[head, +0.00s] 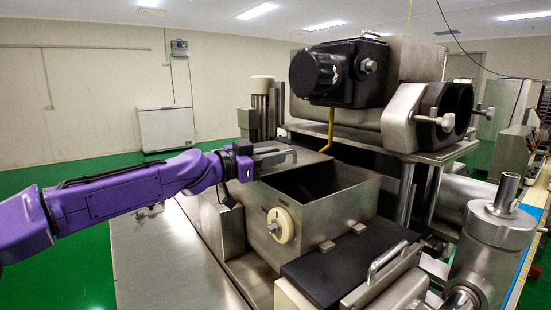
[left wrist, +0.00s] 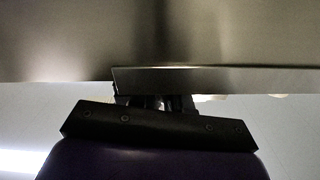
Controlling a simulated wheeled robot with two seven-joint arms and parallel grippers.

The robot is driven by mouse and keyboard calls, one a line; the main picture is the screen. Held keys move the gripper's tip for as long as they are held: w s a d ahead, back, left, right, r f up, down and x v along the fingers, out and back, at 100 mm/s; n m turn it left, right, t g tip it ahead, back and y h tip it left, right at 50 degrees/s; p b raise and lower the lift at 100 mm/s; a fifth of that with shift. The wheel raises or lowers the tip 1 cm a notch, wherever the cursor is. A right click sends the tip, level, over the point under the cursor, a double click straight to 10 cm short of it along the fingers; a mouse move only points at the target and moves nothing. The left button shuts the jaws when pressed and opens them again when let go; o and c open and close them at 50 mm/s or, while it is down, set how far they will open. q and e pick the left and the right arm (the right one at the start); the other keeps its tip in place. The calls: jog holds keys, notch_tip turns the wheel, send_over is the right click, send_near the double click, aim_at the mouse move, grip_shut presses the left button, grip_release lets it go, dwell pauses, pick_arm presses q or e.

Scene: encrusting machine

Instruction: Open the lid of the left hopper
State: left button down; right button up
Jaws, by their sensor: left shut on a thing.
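The left hopper (head: 300,223) is a steel box in the middle of the head view, with its top open and a dark inside showing. A steel plate that looks like its lid (head: 302,163) stands raised at the box's far left side. My left gripper (head: 274,160) reaches in from the left and is shut at that plate's handle; the fingertips are partly hidden. In the left wrist view a broad steel surface (left wrist: 215,78) fills the top, right in front of the gripper. My right gripper is not in view.
A black cover (head: 345,262) with a steel handle (head: 387,262) lies nearer, right of the hopper. A round cream knob (head: 280,225) sits on the hopper's front wall. A black motor (head: 318,72) and steel housing overhang behind. A flat steel top (head: 165,255) is clear at left.

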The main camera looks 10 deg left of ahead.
pick_arm(q)
jog(key=shift+s+d, duration=0.15)
jog(key=c, duration=1.2)
grip_release()
jog(key=shift+o, duration=0.2)
jog(key=shift+s+a, duration=0.2)
jog(key=shift+a, duration=0.05)
jog(key=b+v, duration=0.4)
jog(key=v, duration=0.6)
